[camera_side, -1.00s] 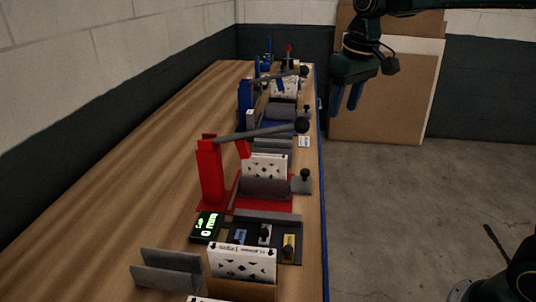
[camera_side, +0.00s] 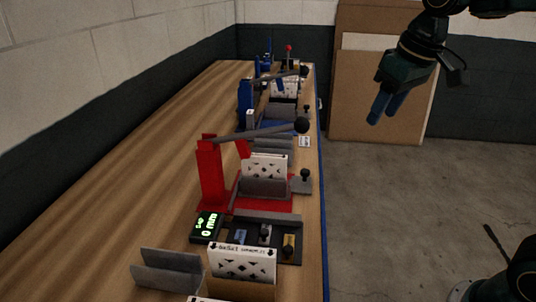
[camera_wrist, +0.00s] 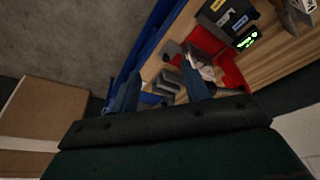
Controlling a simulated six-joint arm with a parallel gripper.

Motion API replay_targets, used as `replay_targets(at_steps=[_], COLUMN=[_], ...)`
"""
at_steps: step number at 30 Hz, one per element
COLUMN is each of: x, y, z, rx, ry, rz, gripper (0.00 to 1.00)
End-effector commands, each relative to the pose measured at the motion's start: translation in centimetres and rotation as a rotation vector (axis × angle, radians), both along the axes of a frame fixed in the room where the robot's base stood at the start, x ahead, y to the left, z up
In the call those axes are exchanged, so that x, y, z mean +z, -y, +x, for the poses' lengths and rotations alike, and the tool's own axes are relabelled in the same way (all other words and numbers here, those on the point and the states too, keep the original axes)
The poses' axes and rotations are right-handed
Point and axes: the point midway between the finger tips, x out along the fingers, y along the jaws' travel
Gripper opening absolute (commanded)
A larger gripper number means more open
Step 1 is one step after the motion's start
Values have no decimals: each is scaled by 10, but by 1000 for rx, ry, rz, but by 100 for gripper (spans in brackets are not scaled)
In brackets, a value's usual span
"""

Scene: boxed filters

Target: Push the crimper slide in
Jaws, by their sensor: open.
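A red lever press (camera_side: 209,172) stands on the bench, its grey lever ending in a black ball. A white filter box (camera_side: 265,167) stands in its grey holder, with a black-knobbed grey slide block (camera_side: 303,183) at the right. A similar blue press (camera_side: 245,104) stands farther back, with another black knob beside it. I cannot tell which press is the crimper. My gripper (camera_side: 379,110) is open and empty, in the air right of the bench, apart from both presses. In the wrist view my gripper (camera_wrist: 158,90) has its blue fingers spread; the red press base (camera_wrist: 208,43) lies beyond.
A green-lit display (camera_side: 207,226) and a black tray (camera_side: 262,243) with small knobs sit before the red press. A patterned white box (camera_side: 243,263) and a grey bracket (camera_side: 170,268) are nearer. Cardboard panels (camera_side: 380,100) lean on the back wall. The floor right of the bench is mostly clear.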

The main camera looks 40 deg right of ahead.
Motion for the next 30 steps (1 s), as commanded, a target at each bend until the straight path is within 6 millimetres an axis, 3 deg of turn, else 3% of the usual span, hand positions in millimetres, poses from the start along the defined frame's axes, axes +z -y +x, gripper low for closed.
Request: replay_targets(at_steps=[12,24,30], x=[0,-1,-1], y=[-1,-1,-1], z=[-21,-21,-8], rx=[0,0,0], ry=[29,28,11], rz=[0,0,0], gripper=[46,46,46])
